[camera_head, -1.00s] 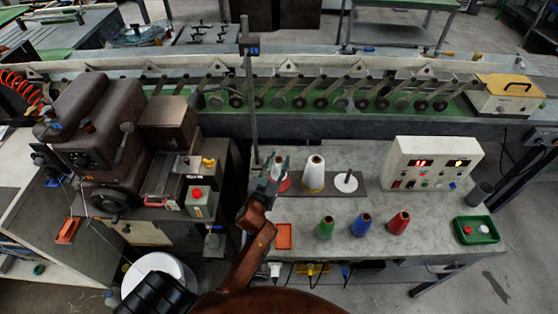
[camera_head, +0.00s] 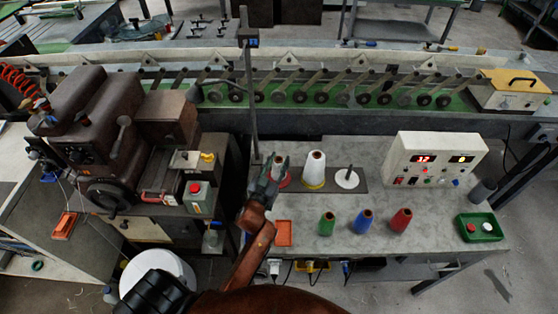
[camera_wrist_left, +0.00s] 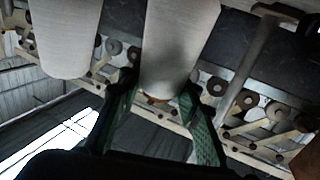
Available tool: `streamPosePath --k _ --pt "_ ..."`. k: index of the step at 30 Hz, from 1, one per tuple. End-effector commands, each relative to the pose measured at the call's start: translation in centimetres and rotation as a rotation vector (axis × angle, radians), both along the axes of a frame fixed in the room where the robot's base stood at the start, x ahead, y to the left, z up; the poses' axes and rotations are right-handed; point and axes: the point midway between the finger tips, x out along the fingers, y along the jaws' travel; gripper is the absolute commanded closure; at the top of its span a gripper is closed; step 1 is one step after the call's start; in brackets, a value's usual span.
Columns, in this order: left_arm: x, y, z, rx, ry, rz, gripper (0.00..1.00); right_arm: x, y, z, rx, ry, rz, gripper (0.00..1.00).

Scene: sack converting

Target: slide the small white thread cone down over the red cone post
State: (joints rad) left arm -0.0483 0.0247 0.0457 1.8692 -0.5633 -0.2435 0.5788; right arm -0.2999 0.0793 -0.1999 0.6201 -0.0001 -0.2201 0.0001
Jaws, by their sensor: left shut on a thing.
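My left gripper (camera_head: 279,163) is at the left end of the dark strip on the grey table, shut on the small white thread cone. In the left wrist view the white cone (camera_wrist_left: 180,45) sits between the green fingers (camera_wrist_left: 160,92), with a reddish end showing. In the head view the held cone is mostly hidden by the fingers. The red cone post's base (camera_head: 285,181) shows just beside and under the fingers; its pin is hidden. I cannot tell whether the cone is around the pin. My right gripper is not in view.
A larger white cone (camera_head: 314,168) stands close to the right of my gripper. A white post base with a bare pin (camera_head: 347,179) is further right. Green (camera_head: 326,224), blue (camera_head: 363,221) and red (camera_head: 401,220) cones stand in front. A control box (camera_head: 434,160) is at right.

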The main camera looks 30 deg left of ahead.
Motion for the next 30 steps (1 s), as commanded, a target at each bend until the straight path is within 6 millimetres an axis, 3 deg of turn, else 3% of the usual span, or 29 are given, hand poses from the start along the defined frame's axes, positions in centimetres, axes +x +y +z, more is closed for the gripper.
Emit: streamPosePath --k 17,18,27,30 --pt "0.0 0.01 -0.71 0.0 -0.002 0.0 1.0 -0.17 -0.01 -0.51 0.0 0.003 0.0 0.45" --pt "0.0 0.0 -0.71 0.0 -0.002 0.0 0.68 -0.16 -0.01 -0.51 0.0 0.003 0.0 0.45" --pt "-0.01 0.01 -0.75 0.0 -0.001 0.0 0.48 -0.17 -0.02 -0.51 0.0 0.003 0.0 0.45" --pt "-0.01 0.01 -0.77 0.001 0.0 0.0 0.48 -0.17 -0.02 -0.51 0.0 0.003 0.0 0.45"
